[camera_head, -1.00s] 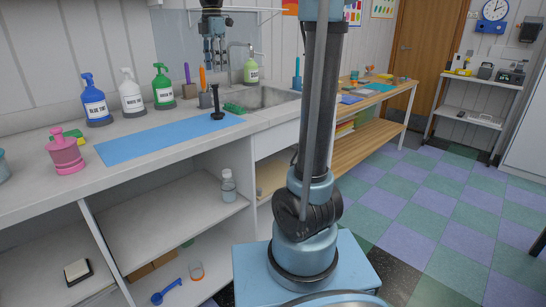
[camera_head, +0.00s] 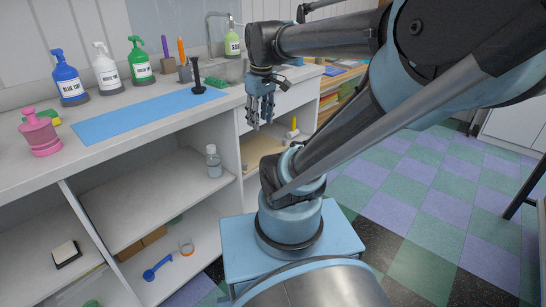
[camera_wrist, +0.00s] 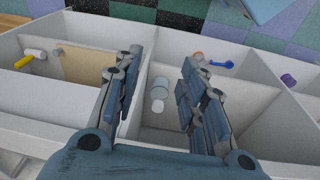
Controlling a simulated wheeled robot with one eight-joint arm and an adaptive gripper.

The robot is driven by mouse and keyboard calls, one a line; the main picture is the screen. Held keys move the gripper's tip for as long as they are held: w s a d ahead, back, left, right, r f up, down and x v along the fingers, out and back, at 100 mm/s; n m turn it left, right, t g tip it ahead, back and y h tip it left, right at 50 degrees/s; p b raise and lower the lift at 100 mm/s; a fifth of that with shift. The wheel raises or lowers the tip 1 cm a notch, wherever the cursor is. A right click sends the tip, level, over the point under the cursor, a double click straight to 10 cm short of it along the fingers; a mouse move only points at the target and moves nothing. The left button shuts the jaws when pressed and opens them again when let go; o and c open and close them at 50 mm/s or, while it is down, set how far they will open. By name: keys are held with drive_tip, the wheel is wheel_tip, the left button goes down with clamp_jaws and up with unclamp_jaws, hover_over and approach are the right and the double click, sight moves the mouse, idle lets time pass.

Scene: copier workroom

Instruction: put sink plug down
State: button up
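The sink plug appears to be the black piece (camera_head: 197,78) with an upright stem and a flared foot. It stands upright at the right end of the blue mat (camera_head: 135,118) on the counter. My gripper (camera_head: 260,112) hangs in front of the counter's edge, to the right of the plug and apart from it. In the wrist view my gripper (camera_wrist: 160,75) has its fingers spread with nothing between them, above the open shelves. The plug is not seen in the wrist view.
Blue, white and green pump bottles (camera_head: 106,72) line the wall, with a pink dispenser (camera_head: 40,133) at left. The sink (camera_head: 236,72) is partly hidden behind my arm. A clear bottle (camera_head: 213,162) stands on a shelf below. The mat is otherwise clear.

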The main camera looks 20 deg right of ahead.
drive_tip(key=s+d+f+m, duration=0.2)
drive_tip(key=s+f+m, duration=0.4)
drive_tip(key=f, duration=0.5)
drive_tip(key=shift+s+d, duration=0.3)
drive_tip(key=shift+s, duration=0.4)
drive_tip(key=shift+c, duration=0.6)
